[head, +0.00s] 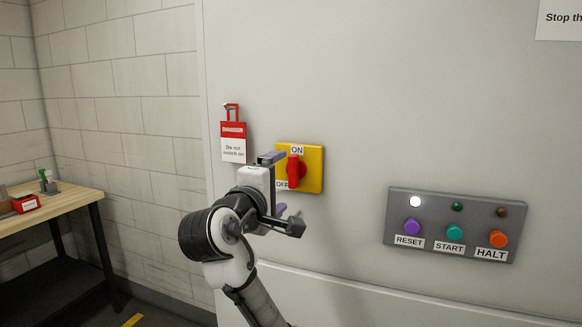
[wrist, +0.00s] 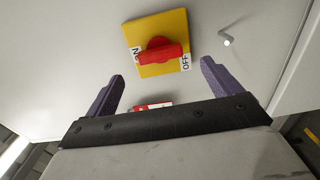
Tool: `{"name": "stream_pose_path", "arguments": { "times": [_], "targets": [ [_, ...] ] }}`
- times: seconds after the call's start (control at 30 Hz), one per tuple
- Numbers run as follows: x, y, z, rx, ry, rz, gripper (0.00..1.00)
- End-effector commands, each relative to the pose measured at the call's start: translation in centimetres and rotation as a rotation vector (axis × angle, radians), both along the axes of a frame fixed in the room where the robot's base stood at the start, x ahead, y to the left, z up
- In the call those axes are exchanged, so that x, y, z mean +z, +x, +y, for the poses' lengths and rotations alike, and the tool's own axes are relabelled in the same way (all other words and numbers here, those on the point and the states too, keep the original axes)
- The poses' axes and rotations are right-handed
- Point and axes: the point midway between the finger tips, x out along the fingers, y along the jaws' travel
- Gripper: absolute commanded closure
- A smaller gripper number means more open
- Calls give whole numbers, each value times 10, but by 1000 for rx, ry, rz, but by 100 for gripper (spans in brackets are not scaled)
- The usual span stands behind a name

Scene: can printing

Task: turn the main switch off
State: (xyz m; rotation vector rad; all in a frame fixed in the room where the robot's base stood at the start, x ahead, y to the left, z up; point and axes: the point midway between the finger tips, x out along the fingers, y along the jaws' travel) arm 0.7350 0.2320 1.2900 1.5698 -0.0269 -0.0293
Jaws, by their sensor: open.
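The main switch is a red knob (head: 294,170) on a yellow plate (head: 315,173), mounted on a pale cabinet front. The knob stands upright, with its top at the ON label; the OFF label is at the plate's lower left. My gripper (head: 277,184) is open and empty, just left of the plate, partly covering its left side. In the wrist view the knob (wrist: 163,52) lies ahead, beyond the gap between the two purple fingers (wrist: 162,72). No touch shows there.
A red-and-white danger tag (head: 233,142) with a padlock hangs left of the switch. A grey panel (head: 457,219) with RESET, START and HALT buttons sits at right; its white lamp is lit. A wooden table (head: 70,197) stands at far left. A small peg (wrist: 226,39) sticks out near the plate.

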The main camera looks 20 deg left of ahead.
Motion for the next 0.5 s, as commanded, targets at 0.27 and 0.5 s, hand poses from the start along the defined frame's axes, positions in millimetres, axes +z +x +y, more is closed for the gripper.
{"name": "stream_pose_path", "arguments": {
  "times": [0.27, 0.5],
  "targets": [
    [2, 52, -2, -2, -1, 2, 10],
    [0, 69, -2, 1, 1, 0, 10]
  ]
}}
